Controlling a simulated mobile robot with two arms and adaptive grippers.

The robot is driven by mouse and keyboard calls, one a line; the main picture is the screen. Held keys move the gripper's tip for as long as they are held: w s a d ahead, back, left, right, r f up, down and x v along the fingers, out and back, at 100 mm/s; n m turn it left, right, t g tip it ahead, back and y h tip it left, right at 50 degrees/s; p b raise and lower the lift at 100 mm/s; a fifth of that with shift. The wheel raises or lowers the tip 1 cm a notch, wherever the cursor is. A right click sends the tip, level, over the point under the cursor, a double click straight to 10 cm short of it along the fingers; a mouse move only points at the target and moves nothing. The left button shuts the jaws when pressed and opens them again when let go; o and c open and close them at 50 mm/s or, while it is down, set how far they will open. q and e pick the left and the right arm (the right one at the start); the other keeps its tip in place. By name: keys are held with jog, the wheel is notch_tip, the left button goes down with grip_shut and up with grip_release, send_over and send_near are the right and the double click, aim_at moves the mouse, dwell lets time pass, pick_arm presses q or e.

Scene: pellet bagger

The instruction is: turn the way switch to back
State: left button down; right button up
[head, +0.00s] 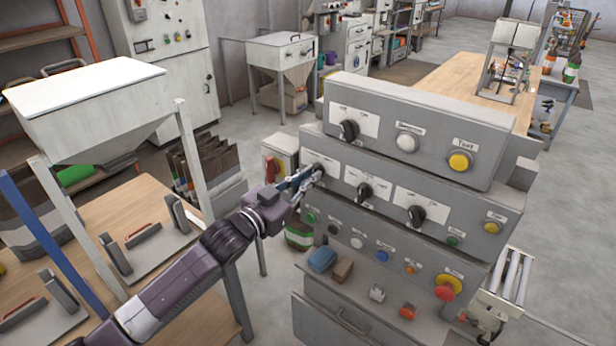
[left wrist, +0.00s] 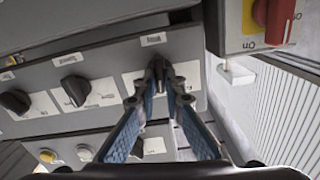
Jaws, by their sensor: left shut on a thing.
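A black rotary switch (left wrist: 158,70) sits on a white plate at the left end of the console's middle row (head: 314,168). Its label is too small to read, so I cannot confirm that it is the way switch. My left gripper (head: 312,174) reaches it from the left. In the left wrist view the blue-padded fingers (left wrist: 158,88) are shut on its knob, one on each side. The fingers partly hide the knob and its plate, so its setting is unclear. My right gripper is not in view.
Two similar black knobs (head: 365,191) (head: 416,214) are to the right in the same row, another (head: 349,130) above. Coloured buttons and a red-yellow emergency stop (head: 448,287) are below. A red-yellow switch box (left wrist: 270,20) is close by. A hopper (head: 95,110) stands left.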

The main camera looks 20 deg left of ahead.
pick_arm(q)
jog(key=m, duration=0.4)
jog(key=shift+d+m, duration=0.1)
jog(key=shift+m, duration=0.2)
dwell(0.5)
jog(key=c, duration=2)
grip_release()
jog(key=shift+s, duration=0.1)
jog(key=v, duration=1.2)
